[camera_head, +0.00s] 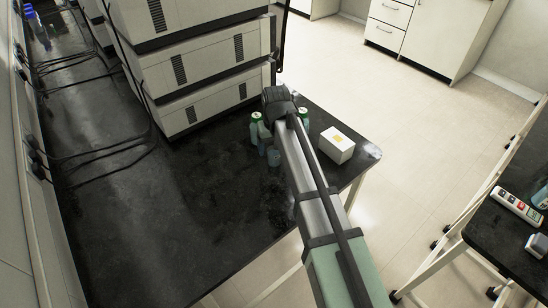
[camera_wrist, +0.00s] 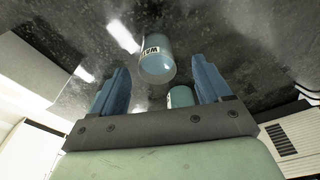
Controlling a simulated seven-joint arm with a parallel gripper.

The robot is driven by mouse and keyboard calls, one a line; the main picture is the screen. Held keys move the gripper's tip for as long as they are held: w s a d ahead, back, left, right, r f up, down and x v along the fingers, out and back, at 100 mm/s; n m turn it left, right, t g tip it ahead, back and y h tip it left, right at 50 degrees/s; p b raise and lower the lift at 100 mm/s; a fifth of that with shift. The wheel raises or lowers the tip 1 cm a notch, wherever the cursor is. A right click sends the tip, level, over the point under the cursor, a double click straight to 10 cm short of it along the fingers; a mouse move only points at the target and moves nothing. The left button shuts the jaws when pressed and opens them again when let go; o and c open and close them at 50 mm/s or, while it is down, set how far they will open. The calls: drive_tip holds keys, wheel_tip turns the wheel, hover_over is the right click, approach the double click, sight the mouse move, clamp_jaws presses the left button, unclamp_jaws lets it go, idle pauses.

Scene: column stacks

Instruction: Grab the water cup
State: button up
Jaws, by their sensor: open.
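The water cup (camera_wrist: 156,66) is a translucent blue cup with a white label whose visible letters read "WAT". In the wrist view it stands on the black table, in the gap ahead of my fingertips and apart from them. My gripper (camera_wrist: 160,66) is open, with blue fingers either side and nothing held. A second teal container (camera_wrist: 181,97) shows between the fingers, partly hidden by the gripper body.
Green-capped bottles (camera_head: 256,119) stand near my wrist, another (camera_head: 304,120) just right of it. A white box (camera_head: 336,146) sits near the table's right edge. Stacked white instruments (camera_head: 200,65) rise behind. The black table (camera_head: 175,215) is clear at front left.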

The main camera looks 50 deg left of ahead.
sight(274, 154)
drive_tip(key=shift+w+a+f, duration=0.15)
drive_tip(key=shift+a+f, duration=0.05)
drive_tip(key=shift+f, duration=0.75)
drive_tip(key=shift+w+a+f, duration=0.15)
drive_tip(key=shift+w+f, duration=0.05)
drive_tip(key=shift+f, duration=0.7)
drive_tip(key=shift+w+a+f, duration=0.15)
drive_tip(key=shift+a+f, duration=0.05)
drive_tip(key=shift+f, duration=0.75)
drive_tip(key=c, duration=1.1)
